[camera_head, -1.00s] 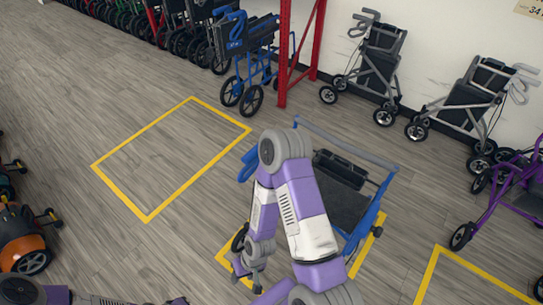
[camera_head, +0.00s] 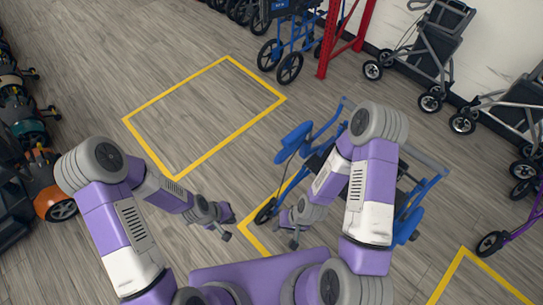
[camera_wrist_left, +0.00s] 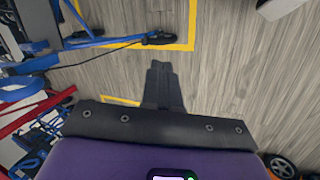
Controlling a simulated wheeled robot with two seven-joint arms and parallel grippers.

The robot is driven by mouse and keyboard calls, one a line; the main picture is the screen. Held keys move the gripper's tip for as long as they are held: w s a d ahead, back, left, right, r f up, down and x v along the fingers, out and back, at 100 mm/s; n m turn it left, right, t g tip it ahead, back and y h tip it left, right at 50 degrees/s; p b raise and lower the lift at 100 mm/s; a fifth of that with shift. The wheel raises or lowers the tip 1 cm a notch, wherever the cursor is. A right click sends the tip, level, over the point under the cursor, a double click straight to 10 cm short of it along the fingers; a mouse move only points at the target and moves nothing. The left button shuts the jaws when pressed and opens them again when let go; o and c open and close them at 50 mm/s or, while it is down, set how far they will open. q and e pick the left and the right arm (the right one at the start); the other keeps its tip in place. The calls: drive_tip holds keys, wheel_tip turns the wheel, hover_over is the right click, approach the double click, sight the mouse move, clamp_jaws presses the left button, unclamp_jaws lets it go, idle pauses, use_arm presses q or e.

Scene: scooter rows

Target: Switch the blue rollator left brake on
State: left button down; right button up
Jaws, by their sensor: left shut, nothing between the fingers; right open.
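The blue rollator (camera_head: 293,143) stands upright right of centre in the head view, partly hidden behind my right arm. Part of a blue frame also shows at the upper left of the left wrist view (camera_wrist_left: 90,41). My left gripper (camera_head: 229,225) is shut and empty, left of the rollator and apart from it; its dark fingers show in the wrist view (camera_wrist_left: 162,85). My right gripper (camera_head: 287,237) is open near the rollator's lower left side.
Yellow floor outlines (camera_head: 150,152) mark bays; the one at upper left is empty. A red post (camera_head: 345,40) and another blue mobility aid (camera_head: 290,65) stand behind. Grey rollators (camera_head: 435,50) line the wall, a purple one (camera_head: 490,243) stands right, and scooters (camera_head: 55,205) stand left.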

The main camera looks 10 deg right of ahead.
sight(275, 159)
use_arm(q)
drive_tip(key=w+d+r+n+h, duration=0.1)
drive_tip(key=w+d+r, duration=0.4)
drive_tip(key=w+r, duration=0.2)
drive_tip(key=w+d+r+n+t+h, duration=0.1)
drive_tip(key=w+d+r, duration=0.4)
drive_tip(key=r, duration=0.6)
drive_tip(key=shift+w+d+r+n+t+p, duration=0.15)
drive_tip(key=shift+w+r+n+t+p, duration=0.2)
drive_tip(key=shift+w, duration=0.9)
use_arm(e)
drive_tip(key=shift+r, duration=0.45)
use_arm(q)
drive_tip(key=shift+f, duration=0.1)
drive_tip(key=b+x, duration=0.2)
drive_tip(key=x, duration=1.2)
drive_tip(key=shift+d, duration=0.1)
use_arm(e)
wheel_tip(275, 159, down, 2)
drive_tip(key=shift+f, duration=0.25)
